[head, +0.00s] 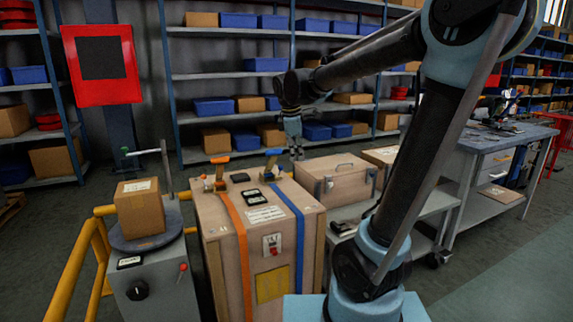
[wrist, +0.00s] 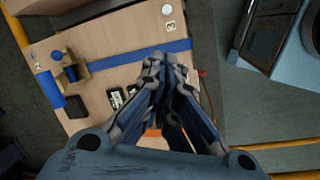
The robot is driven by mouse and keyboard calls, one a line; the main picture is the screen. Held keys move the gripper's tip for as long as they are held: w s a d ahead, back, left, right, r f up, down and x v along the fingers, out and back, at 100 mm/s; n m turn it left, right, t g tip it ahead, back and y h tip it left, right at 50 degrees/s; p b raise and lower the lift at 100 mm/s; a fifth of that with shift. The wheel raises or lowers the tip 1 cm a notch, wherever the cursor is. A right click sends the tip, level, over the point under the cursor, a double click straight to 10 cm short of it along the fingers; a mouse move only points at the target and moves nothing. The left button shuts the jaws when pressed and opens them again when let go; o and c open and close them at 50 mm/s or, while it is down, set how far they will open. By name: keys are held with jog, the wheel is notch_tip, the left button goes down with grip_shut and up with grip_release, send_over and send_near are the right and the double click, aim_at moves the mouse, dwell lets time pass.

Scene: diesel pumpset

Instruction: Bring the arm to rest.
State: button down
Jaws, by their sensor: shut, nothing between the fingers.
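My arm reaches from the lower right of the head view up and over to the left. My gripper (head: 298,152) hangs pointing down, behind the top of a large wooden crate (head: 227,272) in that view. In the wrist view my gripper (wrist: 165,65) is shut, its fingers together with nothing between them. Below it lies the crate's top (wrist: 120,30) with a blue strap (wrist: 125,57), a blue buckle (wrist: 70,66) and small dark boxes. I cannot tell the exact height of the fingers above the crate.
A grey pedestal (head: 157,285) with a cardboard box (head: 140,208) and yellow rail (head: 77,268) stands left of the crate. A wooden chest (head: 338,178) sits on a cart at right. A workbench (head: 495,138) is farther right. Shelves (head: 275,75) line the back. Floor at lower right is clear.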

jog(key=s+d+f+m, duration=0.7)
jog(key=s+f+m, duration=0.1)
jog(key=s, duration=0.3)
jog(key=s+d+f+m+y, duration=0.1)
jog(key=s+d+f+m, duration=0.7)
jog(key=s, duration=0.4)
jog(key=shift+d+f+m, duration=0.2)
jog(key=shift+f+m, duration=0.3)
jog(key=shift+f, duration=0.1)
jog(key=shift+w+f, duration=0.2)
jog(key=shift+w, duration=0.2)
